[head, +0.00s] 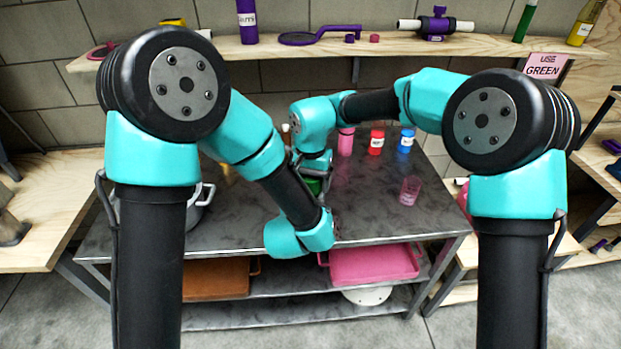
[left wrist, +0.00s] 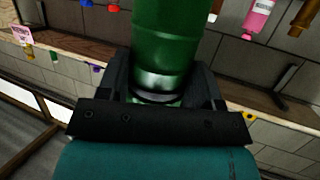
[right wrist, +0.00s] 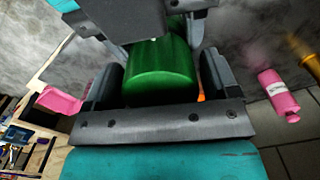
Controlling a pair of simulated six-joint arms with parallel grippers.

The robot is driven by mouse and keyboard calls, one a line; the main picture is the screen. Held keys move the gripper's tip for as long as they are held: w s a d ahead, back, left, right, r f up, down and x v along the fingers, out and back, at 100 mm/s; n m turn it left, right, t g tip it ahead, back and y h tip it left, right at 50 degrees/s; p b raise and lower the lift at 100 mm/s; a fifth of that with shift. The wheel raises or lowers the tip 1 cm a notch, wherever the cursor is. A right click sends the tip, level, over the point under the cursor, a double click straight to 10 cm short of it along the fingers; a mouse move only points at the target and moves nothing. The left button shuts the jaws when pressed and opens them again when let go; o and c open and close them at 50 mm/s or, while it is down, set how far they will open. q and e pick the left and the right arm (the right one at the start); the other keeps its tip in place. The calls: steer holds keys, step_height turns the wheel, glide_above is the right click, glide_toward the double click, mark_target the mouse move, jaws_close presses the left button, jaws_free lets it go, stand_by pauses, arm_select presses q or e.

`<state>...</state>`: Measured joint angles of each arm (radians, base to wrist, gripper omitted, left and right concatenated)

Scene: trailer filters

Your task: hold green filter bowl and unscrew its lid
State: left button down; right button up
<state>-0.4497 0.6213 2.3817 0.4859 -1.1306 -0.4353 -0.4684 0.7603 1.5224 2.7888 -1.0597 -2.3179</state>
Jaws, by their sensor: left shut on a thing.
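The green filter (head: 313,186) is held above the middle of the dark table, mostly hidden by my arms in the head view. In the left wrist view the green filter bowl (left wrist: 165,40) stands between the fingers of my left gripper (left wrist: 160,92), which is shut on it. A pale shiny band shows near the fingers. In the right wrist view a smooth green end of the filter (right wrist: 160,75) lies between the fingers of my right gripper (right wrist: 162,82). I cannot tell whether these fingers press on it. My left gripper (right wrist: 150,18) shows beyond it. The seam between lid and bowl is hidden.
On the table (head: 365,220) stand a pink bottle (head: 346,142), a red bottle (head: 376,142), a blue bottle (head: 407,141) and a clear pink cup (head: 410,190). A metal pot (head: 198,205) is at the left. A pink tray (head: 375,265) lies on the shelf below. A sign (head: 543,66) reads "USE GREEN".

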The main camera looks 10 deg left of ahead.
steer(key=c, duration=0.7)
steer(key=o, duration=0.9)
steer(key=shift+o, duration=0.2)
steer(key=shift+r, duration=0.15)
steer(key=shift+r, duration=2.1)
